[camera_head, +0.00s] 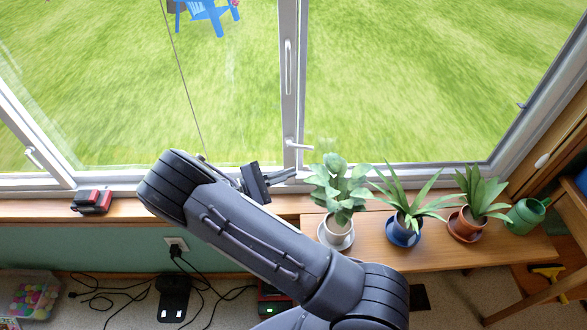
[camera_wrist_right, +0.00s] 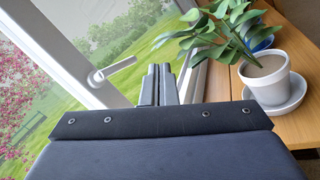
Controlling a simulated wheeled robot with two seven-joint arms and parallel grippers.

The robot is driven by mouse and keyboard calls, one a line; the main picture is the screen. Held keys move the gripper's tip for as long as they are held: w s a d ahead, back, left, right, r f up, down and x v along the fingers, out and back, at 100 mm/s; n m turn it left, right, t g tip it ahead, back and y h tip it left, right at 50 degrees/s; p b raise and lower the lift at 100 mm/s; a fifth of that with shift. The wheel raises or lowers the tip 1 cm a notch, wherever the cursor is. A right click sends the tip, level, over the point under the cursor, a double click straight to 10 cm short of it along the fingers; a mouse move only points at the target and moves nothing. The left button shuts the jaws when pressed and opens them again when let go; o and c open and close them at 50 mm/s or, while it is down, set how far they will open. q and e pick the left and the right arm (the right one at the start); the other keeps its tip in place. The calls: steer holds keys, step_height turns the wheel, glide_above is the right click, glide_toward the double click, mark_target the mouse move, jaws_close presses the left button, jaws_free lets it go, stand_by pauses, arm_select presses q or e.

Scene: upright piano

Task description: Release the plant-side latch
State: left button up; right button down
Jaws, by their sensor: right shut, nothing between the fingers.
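The latch nearest the plants is a light lever handle (camera_head: 299,146) low on the window's central post, pointing right, roughly level. In the right wrist view the lever handle (camera_wrist_right: 118,68) sits left of the fingertips, with a visible gap. My right gripper (camera_head: 291,174) is shut and empty, just below the handle in the head view. Its fingers also show in the right wrist view (camera_wrist_right: 158,72), pointing toward the window. A second handle (camera_head: 289,66) on the same post stands upright. My left gripper is not in view.
A leafy plant in a white pot (camera_head: 336,230) stands close right of my gripper; its leaves reach near the fingers. Two more potted plants (camera_head: 404,230) (camera_head: 467,223) and a green watering can (camera_head: 527,214) stand on the wooden bench (camera_head: 375,258). A red-and-black object (camera_head: 92,201) lies on the sill.

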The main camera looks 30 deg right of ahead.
steer(key=v, duration=0.7)
steer(key=shift+w+r+b, duration=0.25)
steer(key=shift+r+b, duration=0.05)
steer(key=shift+r, duration=0.1)
steer(key=s+d+r+m+g+y+p, duration=0.2)
steer(key=s+d+r+m+y+p, duration=0.3)
steer(key=s+y, duration=0.6)
steer(key=s+a+r+m+t+y+p, duration=0.1)
steer(key=s+a+r+m+t+y, duration=0.1)
steer(key=s+r+t+y, duration=0.3)
steer(key=s+a+r+m+t+y+p, duration=0.2)
steer(key=s+r+t+y, duration=0.4)
steer(key=r, duration=0.4)
steer(key=shift+a+r+m+t, duration=0.15)
steer(key=shift+a+m+t, duration=0.6)
steer(key=shift+a, duration=0.2)
